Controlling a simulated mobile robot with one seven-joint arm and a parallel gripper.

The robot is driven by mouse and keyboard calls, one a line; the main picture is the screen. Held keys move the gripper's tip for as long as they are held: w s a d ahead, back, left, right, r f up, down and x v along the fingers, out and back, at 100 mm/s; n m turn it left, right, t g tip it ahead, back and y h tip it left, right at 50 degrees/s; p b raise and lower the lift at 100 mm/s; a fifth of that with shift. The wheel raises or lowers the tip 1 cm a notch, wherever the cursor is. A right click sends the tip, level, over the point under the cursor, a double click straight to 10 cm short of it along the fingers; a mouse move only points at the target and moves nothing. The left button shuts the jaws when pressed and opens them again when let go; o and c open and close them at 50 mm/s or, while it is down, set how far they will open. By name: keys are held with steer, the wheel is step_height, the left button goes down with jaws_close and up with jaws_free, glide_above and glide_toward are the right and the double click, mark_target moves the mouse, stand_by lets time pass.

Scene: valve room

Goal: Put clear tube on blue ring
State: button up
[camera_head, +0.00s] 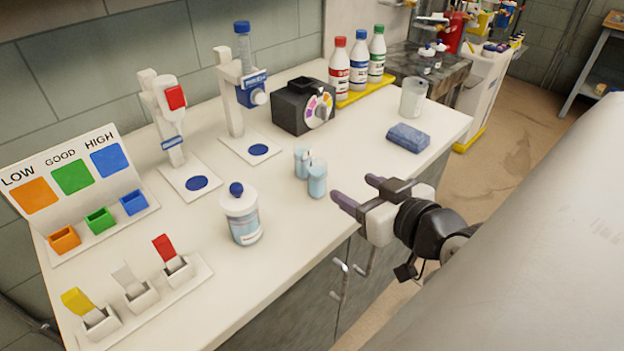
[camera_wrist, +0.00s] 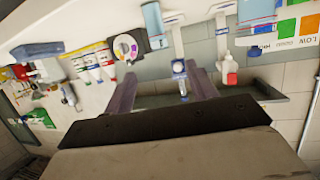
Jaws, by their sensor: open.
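Two small clear tubes with pale blue contents stand upright side by side on the white bench, the back one (camera_head: 302,162) and the front one (camera_head: 317,181). One tube also shows at the top of the wrist view (camera_wrist: 153,20). Two round blue marks lie flat on the white bases of the stands, a left one (camera_head: 197,183) and a right one (camera_head: 258,150). Both are bare; I cannot tell which is the blue ring. My gripper (camera_head: 353,190) is open and empty, right of the front tube and apart from it. Its fingers (camera_wrist: 163,76) also show in the wrist view.
A blue-capped bottle (camera_head: 241,216) stands left of the tubes. A black dial box (camera_head: 304,106), a blue sponge (camera_head: 408,138) and a clear beaker (camera_head: 413,97) are behind. Switches (camera_head: 136,290) line the front left. The bench between tubes and stand bases is clear.

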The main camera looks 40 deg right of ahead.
steer(key=p, duration=0.1)
glide_toward(313, 161)
steer(key=x, duration=0.3)
steer(key=shift+f, duration=0.45)
steer(key=x, duration=0.1)
steer(key=p+x, duration=0.2)
steer(key=x, duration=0.1)
steer(key=shift+w+r, duration=0.2)
steer(key=shift+r, duration=0.15)
steer(key=shift+w+d+f, duration=0.15)
steer(key=shift+w+f, duration=0.15)
steer(key=shift+w, duration=0.25)
steer(key=c, duration=1.2)
steer(key=shift+r, duration=0.2)
